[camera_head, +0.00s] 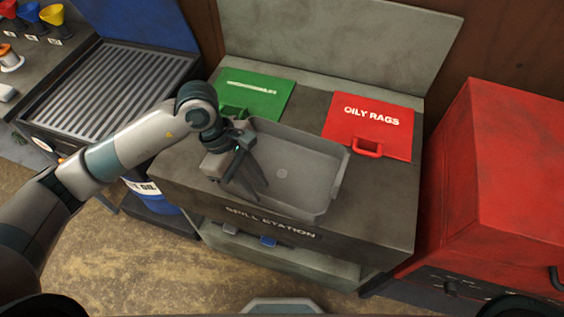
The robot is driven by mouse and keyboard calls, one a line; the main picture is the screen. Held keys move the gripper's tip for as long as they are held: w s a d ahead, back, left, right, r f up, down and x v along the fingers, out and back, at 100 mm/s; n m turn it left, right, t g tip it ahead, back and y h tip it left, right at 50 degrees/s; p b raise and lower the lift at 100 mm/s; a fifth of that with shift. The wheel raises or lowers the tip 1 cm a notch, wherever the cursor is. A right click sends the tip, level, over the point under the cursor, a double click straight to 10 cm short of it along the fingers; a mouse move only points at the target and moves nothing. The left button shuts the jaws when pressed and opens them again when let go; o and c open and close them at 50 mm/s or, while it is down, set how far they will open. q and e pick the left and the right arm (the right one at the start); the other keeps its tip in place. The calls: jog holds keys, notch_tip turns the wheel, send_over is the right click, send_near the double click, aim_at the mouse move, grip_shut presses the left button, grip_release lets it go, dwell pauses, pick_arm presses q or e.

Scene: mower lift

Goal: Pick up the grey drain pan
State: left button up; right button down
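The grey drain pan (300,182) is a shallow rectangular tray with a small round mark in its floor. It sits on the top of the spill station (385,210). My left gripper (245,186) is over the pan's left end, and its dark fingers look spread apart. The gripper hides part of the pan's left wall, and I cannot tell whether the fingers touch it. My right gripper is not in view.
A green lid (262,94) and a red "OILY RAGS" lid (370,125) lie behind the pan. A red cabinet (510,180) stands close on the right. A ribbed metal tray (105,85) and colored funnels (52,15) are at the left.

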aim_at(262, 195)
pick_arm(q)
jog(key=shift+d+f, duration=0.1)
jog(key=shift+f, duration=0.15)
jog(key=shift+s+d+f+p, duration=0.1)
jog(key=shift+d+f+p, duration=0.1)
jog(key=shift+f+p, duration=0.45)
jog(key=p+x, duration=0.1)
jog(key=x, duration=0.1)
jog(key=shift+d+f+p, duration=0.15)
jog(key=shift+f+p, duration=0.2)
jog(key=shift+d+f, duration=0.15)
jog(key=shift+f, duration=0.35)
grip_shut()
